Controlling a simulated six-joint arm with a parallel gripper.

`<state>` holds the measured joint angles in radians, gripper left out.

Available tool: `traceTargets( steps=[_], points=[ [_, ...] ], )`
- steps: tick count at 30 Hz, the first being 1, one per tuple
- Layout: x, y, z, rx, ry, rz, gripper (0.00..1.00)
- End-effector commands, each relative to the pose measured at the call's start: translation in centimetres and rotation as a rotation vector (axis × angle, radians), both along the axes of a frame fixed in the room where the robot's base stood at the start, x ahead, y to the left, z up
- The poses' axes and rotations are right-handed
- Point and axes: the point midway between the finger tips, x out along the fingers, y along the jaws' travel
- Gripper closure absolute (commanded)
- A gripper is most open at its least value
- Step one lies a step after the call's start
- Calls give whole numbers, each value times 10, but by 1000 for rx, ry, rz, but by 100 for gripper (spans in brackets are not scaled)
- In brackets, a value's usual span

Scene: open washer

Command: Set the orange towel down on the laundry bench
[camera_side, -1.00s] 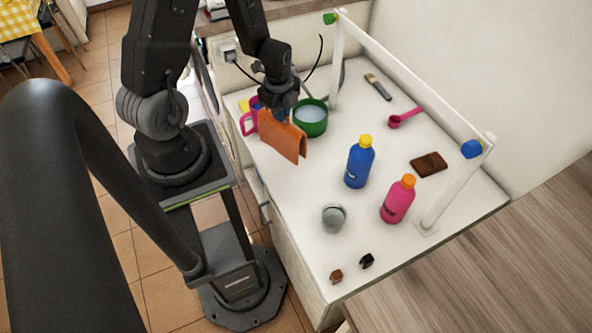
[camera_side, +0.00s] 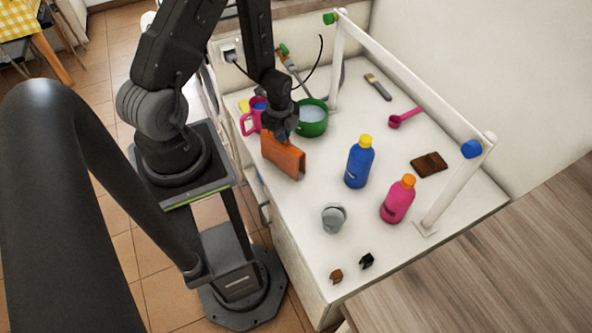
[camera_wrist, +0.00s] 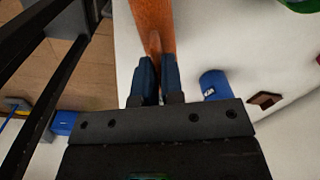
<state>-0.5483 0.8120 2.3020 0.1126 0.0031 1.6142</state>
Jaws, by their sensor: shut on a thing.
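The orange towel (camera_side: 284,157) hangs folded from my gripper (camera_side: 280,131) at the left side of the white laundry bench (camera_side: 290,222). In the wrist view the towel (camera_wrist: 154,22) runs between the two blue fingertips of my gripper (camera_wrist: 153,78), which are shut on it. The towel's lower edge is close to the bench top; I cannot tell whether it touches. The green bowl and the pink mug stand just behind it.
A green bowl (camera_side: 313,128) and a pink mug (camera_side: 247,123) are near the towel. A blue bottle (camera_side: 359,165), a pink bottle (camera_side: 398,202) and a grey cup (camera_side: 333,218) stand to the right. A white rail (camera_side: 405,75) runs along the back. Bench space in front of the towel is clear.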

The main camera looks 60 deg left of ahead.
Motion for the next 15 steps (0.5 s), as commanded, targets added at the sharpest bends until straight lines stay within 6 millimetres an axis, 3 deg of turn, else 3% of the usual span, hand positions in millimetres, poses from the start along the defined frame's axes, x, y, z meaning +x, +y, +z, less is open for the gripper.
traceTargets(
  steps=[15],
  points=[
    [0,0,-7,0,0,-1,100]
  ],
)
